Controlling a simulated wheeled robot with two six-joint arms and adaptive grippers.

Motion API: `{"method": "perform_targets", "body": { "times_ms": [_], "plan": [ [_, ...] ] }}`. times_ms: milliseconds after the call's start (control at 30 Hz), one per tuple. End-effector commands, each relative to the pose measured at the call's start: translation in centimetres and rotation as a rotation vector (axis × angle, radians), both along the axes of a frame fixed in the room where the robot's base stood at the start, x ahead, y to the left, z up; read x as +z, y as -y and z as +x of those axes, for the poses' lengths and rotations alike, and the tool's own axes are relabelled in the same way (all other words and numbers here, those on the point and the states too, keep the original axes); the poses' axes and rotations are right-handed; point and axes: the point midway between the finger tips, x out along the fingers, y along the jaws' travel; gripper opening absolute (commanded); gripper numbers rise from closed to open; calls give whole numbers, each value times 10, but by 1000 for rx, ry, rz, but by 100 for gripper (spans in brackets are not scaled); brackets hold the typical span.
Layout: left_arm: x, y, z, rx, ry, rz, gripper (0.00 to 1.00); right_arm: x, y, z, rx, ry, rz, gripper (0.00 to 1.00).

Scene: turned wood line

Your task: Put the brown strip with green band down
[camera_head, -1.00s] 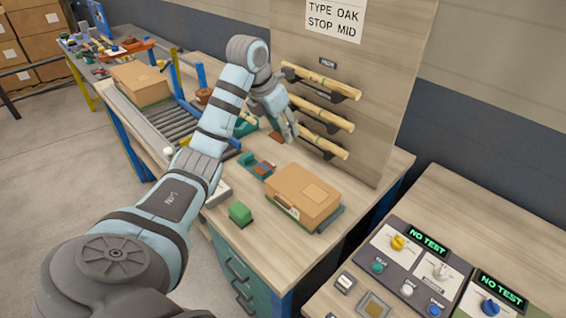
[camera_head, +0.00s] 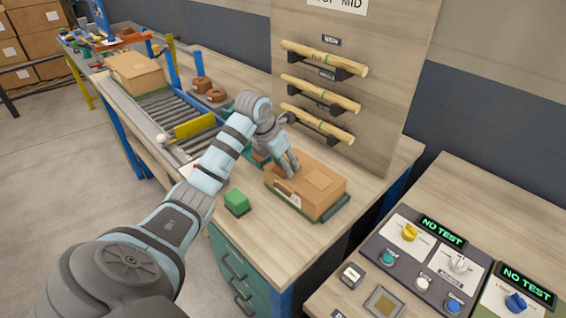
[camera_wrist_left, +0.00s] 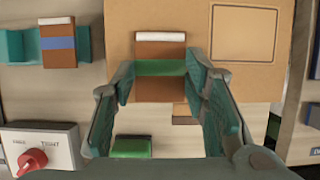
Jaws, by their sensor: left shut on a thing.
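The brown strip with green band (camera_wrist_left: 160,86) is between the fingers of my left gripper (camera_wrist_left: 160,75) in the left wrist view. It has a white end. My left gripper is shut on it, with one finger on each side. In the head view my left gripper (camera_head: 287,166) is over the left part of a cardboard box (camera_head: 318,180); the strip is not clear there. In the wrist view the strip overlaps the box's near edge; I cannot tell whether they touch. My right gripper is out of view.
A brown strip with a blue band (camera_wrist_left: 58,54) sits in a teal holder (camera_wrist_left: 84,44). A green block (camera_head: 236,201) and a red knob (camera_wrist_left: 31,161) are nearby. Turned wood pieces (camera_head: 322,93) rest on a rack behind.

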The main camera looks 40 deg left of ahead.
Motion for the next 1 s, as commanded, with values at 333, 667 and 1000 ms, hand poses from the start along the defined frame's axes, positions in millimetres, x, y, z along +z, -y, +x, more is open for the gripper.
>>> {"method": "perform_targets", "body": {
  "times_ms": [333, 667, 1000],
  "plan": [
    [-14, 1, -2, -1, -9, -3, 28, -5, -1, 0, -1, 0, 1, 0],
    [-14, 0, -3, 1, -12, -3, 61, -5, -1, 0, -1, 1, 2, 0],
    [-9, 0, -2, 1, -8, -1, 61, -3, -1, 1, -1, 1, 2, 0]
  ]
}}
